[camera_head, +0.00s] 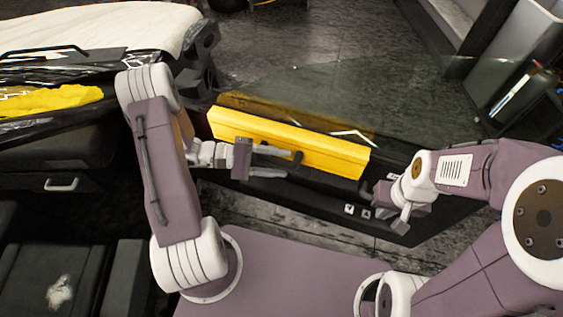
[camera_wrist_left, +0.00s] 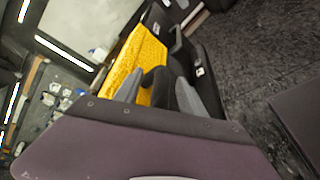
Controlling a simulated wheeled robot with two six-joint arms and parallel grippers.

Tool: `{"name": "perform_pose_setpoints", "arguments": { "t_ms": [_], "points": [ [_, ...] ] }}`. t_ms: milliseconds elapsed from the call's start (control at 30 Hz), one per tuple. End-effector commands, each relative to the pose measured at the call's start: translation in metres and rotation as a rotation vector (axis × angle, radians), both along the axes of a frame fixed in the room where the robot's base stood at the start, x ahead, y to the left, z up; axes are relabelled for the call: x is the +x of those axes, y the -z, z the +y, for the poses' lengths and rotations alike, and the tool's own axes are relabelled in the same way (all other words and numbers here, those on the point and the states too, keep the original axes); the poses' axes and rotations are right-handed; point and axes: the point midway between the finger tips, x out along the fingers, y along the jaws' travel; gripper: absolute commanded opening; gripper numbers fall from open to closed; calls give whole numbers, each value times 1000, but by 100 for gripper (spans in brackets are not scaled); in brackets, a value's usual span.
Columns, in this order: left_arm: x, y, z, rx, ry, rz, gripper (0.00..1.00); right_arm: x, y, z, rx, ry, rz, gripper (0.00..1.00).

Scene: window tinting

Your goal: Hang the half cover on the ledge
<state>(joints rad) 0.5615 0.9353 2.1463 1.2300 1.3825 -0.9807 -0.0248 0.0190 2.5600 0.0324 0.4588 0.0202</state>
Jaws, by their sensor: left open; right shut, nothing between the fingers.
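A yellow panel-like piece (camera_head: 285,140), which may be the half cover, lies along the upper inner side of a dark car door (camera_head: 320,197), just below the window glass. In the left wrist view its yellow surface (camera_wrist_left: 140,62) looks textured. My left gripper (camera_head: 290,163) is open in front of this yellow piece, its two grey fingers pointing right near a dark door handle (camera_head: 297,159). In the left wrist view the dark handle shows between the fingers (camera_wrist_left: 160,88); contact cannot be told. My right gripper (camera_head: 400,222) is shut and empty by the door's right end.
The tinted window glass (camera_head: 350,90) rises behind the door. A yellow cloth-like piece (camera_head: 50,99) lies on dark, shiny material at the left, near a white-covered surface (camera_head: 100,28). A dark cabinet (camera_head: 60,185) stands at the left. A bin-like stand (camera_head: 510,60) is at the right.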

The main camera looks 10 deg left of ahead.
Motion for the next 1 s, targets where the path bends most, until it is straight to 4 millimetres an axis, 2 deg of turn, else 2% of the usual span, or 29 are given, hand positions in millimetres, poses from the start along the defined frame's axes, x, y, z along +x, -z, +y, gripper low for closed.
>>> {"name": "perform_pose_setpoints", "arguments": {
  "t_ms": [200, 400, 1000],
  "points": [
    [-10, -8, 47, 2, -7, -3, 48, 0, 8, 0, 0, 0, 0, 0],
    [-17, -15, 74, 0, -2, -1, 48, 0, 11, 0, 0, 0, 0, 0],
    [-19, -17, 78, 0, 0, 1, 48, 0, 11, 0, 0, 0, 0, 0]
  ]
}}
